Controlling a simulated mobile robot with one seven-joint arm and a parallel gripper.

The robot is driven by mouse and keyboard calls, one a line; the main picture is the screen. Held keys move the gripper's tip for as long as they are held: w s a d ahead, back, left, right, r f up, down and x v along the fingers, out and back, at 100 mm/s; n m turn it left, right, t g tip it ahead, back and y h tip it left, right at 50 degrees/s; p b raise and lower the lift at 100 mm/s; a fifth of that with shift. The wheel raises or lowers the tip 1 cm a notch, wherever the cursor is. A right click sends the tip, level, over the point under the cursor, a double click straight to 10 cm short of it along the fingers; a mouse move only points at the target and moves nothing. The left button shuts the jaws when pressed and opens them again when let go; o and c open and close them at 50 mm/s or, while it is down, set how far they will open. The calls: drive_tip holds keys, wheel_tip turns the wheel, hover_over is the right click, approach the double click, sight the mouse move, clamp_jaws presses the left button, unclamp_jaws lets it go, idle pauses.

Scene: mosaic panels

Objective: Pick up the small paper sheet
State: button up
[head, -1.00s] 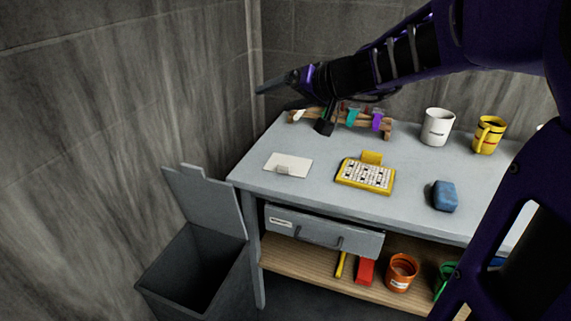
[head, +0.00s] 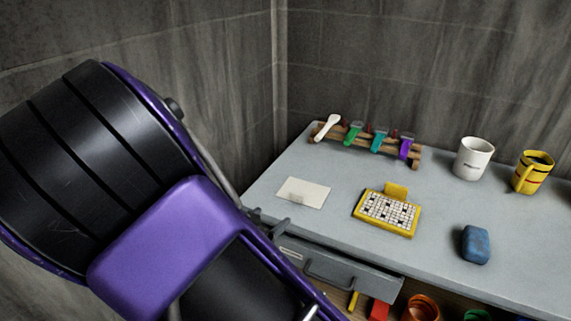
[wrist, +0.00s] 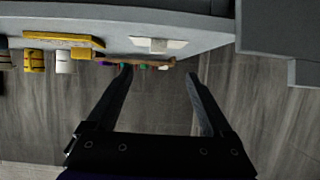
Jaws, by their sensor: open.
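A pale paper sheet (head: 314,194) lies flat on the grey worktable (head: 335,222), near its left end. A smaller greyish piece (head: 296,198) sits at the sheet's near edge; I cannot tell whether it is a separate small sheet or a mark. In the wrist view the sheet (wrist: 175,44) shows at the top, beyond my fingertips. My gripper (wrist: 158,74) is open with nothing between its fingers. In the head view my arm covers the left side, and the fingertips show by the table's front left edge, apart from the sheet.
Right of the sheet is a yellow-framed grid board (head: 388,212). Behind stands a wooden rack (head: 362,149) with coloured clips. A white mug (head: 472,158), a yellow mug (head: 533,173) and a blue block (head: 476,244) stand further right. A drawer (head: 335,270) lies below the tabletop.

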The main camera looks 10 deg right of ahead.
approach(297, 199)
drive_tip(key=shift+x, duration=1.25)
drive_tip(key=shift+b+x, duration=0.45)
drive_tip(key=shift+x, duration=2.7)
clamp_jaws()
